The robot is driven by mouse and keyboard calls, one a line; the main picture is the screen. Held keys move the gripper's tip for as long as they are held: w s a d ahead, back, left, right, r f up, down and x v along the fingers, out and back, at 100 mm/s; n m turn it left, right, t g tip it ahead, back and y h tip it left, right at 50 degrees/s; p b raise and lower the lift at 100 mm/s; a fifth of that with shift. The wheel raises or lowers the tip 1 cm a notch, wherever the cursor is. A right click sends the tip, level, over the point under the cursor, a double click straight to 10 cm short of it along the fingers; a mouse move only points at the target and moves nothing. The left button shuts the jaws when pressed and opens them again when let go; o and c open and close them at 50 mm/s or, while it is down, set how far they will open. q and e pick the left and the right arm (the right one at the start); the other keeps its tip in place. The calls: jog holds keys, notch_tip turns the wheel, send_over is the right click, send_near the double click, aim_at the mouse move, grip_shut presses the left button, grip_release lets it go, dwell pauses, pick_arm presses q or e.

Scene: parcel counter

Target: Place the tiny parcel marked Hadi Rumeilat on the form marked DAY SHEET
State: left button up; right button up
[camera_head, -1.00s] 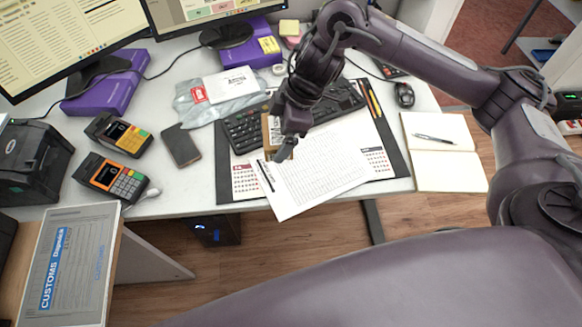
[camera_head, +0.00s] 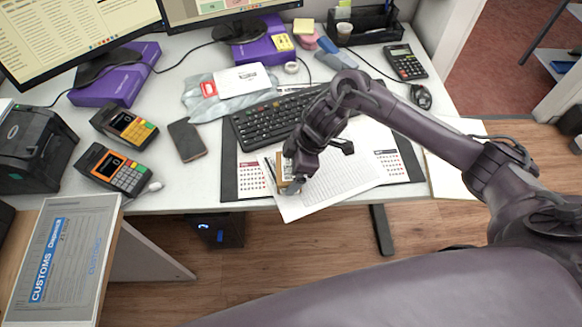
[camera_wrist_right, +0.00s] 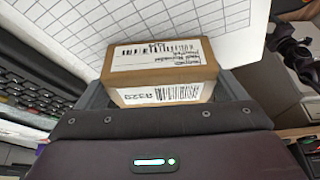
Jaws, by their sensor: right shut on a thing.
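The tiny parcel (camera_head: 284,171), a small brown box with a white label, is in my right gripper (camera_head: 295,182). In the right wrist view the parcel (camera_wrist_right: 163,72) sits between the fingers, its label upside down with barcodes and a name that is hard to read. The form (camera_head: 335,188) is a white gridded sheet lying askew on the dark desk pad; its heading is not legible. The parcel is over the form's left part; I cannot tell whether it touches the paper. The form (camera_wrist_right: 140,22) also fills the top of the wrist view. My left gripper is not in view.
The keyboard (camera_head: 262,122) lies just behind the form. A pen (camera_head: 270,168) lies at the form's left edge. Calendar cards (camera_head: 250,177) lie on the pad (camera_head: 229,165). A phone (camera_head: 186,140) and card terminals (camera_head: 113,171) stand to the left. The form overhangs the desk's front edge.

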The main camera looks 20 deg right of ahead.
jog(key=o, duration=0.8)
jog(key=p+v, duration=0.2)
jog(key=v, duration=1)
jog(key=shift+s+r, duration=0.1)
